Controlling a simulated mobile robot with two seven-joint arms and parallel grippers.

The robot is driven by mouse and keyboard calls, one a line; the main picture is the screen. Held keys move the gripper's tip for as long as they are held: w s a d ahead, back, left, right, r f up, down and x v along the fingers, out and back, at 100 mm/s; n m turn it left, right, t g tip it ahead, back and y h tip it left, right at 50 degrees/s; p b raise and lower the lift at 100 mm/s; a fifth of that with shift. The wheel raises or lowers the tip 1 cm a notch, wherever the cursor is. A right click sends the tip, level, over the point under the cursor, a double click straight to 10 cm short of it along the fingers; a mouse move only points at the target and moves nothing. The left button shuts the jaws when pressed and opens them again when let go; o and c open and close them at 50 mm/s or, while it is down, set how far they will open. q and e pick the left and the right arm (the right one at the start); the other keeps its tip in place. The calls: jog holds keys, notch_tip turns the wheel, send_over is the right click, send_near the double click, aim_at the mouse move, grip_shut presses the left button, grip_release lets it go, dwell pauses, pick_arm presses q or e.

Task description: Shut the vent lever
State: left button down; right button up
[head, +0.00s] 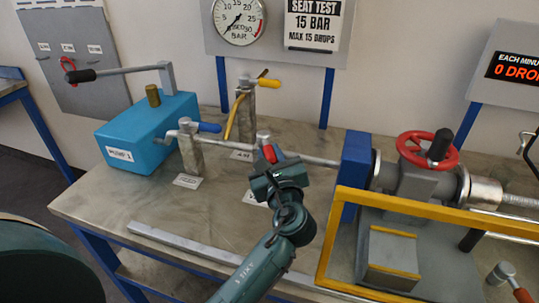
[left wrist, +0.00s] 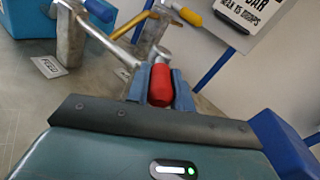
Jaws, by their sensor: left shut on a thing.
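My left gripper (head: 277,163) is shut on the red handle (head: 269,153) of a small lever valve on the bench. In the left wrist view the red handle (left wrist: 160,86) sits between the two blue-grey fingers and points toward the camera. The valve's metal top (head: 263,137) shows just behind the handle; its post is largely hidden by my gripper. The card at its foot (head: 254,198) is partly covered and I cannot read it, so the vent name cannot be confirmed. My right gripper is out of view.
A blue-handled lever (head: 209,127) stands left, a yellow-handled one (head: 268,83) behind. A blue pump box (head: 148,132) is at the left. A yellow guard frame (head: 330,235) and a red handwheel (head: 427,149) stand right. The front-left bench top is clear except for a metal bar (head: 190,248).

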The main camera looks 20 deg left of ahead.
pick_arm(q)
jog(key=c, duration=1.2)
grip_release()
